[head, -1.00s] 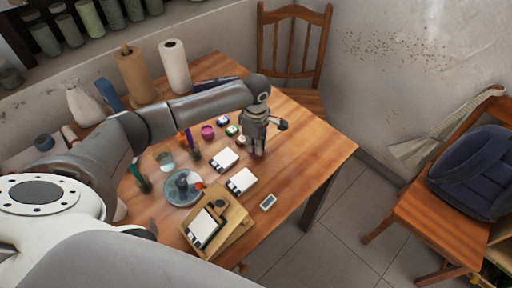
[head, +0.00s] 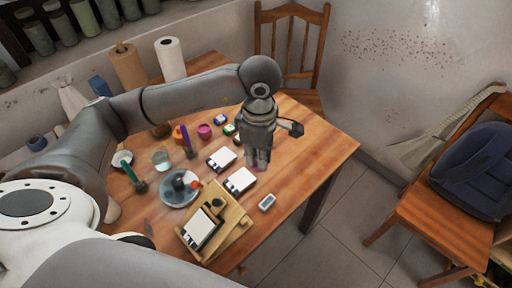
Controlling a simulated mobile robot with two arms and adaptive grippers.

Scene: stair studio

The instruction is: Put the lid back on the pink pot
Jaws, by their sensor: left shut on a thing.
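The pink pot (head: 204,131) stands on the wooden table, near its far side and left of my left gripper. It is small in the picture, and I cannot make out its opening. My left gripper (head: 258,165) points down over the middle of the table, to the right of and nearer than the pink pot. It is shut on a small pinkish thing, mostly hidden by the fingers, which looks like the lid. I cannot tell how high it is held. My right gripper is not in view.
White pads (head: 239,181), a blue-grey plate (head: 177,203), a glass (head: 160,160) and a wooden easel box (head: 235,235) stand left of and nearer than the gripper. An orange pot (head: 180,133) stands beside the pink one.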

